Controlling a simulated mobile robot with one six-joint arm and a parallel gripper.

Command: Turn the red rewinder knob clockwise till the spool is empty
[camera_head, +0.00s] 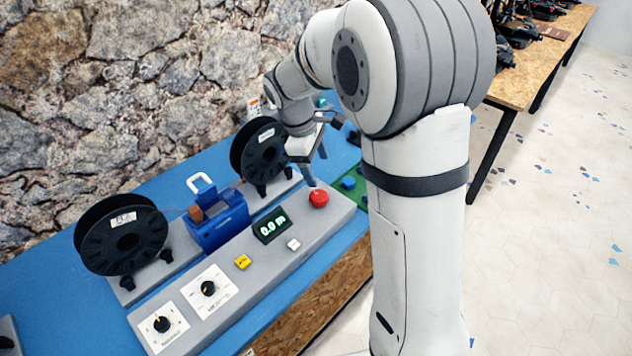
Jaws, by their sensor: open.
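The red knob (318,198) is a round red cap at the right end of the rewinder's grey control panel (262,272). My gripper (316,169) is open, with its fingers pointing down just behind and above the red knob. The nearer fingertip looks very close to the knob; I cannot tell whether they touch. The left spool (121,235) and the right spool (260,150) are black and stand upright on grey bases. How much filament either carries is not clear. The green display (271,226) reads about 0.0 m.
A blue box with a white handle (218,220) stands between the spools. The panel also has two black dials (162,324) (208,288), a yellow switch (242,262) and a white button (293,244). A stone wall (110,90) rises behind the blue table (55,300).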

